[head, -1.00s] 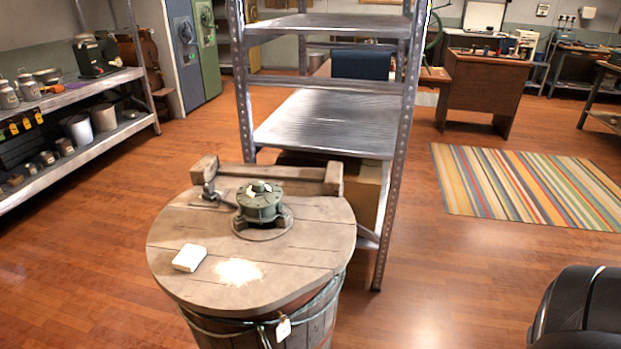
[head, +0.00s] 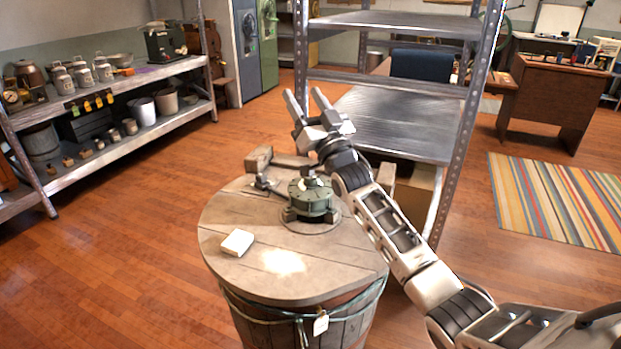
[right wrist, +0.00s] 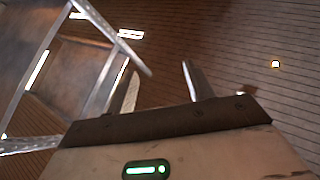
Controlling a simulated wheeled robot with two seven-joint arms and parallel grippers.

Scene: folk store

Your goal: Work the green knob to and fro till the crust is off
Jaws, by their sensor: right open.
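The green knob (head: 310,203) stands on the round wooden lid (head: 225,217) of a barrel. Pale patches, perhaps crust, show on its top, which is partly hidden behind my right arm. My right gripper (head: 304,93) is raised above and behind the knob, apart from it, with its fingers pointing up and away. Its two fingers are spread and empty. In the right wrist view the open fingers (right wrist: 160,72) show with floor and shelf frame beyond; the knob is not in that view. My left gripper is in neither view.
A white block (head: 237,243) and a pale powdery patch (head: 283,261) lie on the lid's near part. A wooden bar (head: 259,158) runs along its back. A metal shelf rack (head: 400,120) stands close behind the barrel. Open floor lies to the left.

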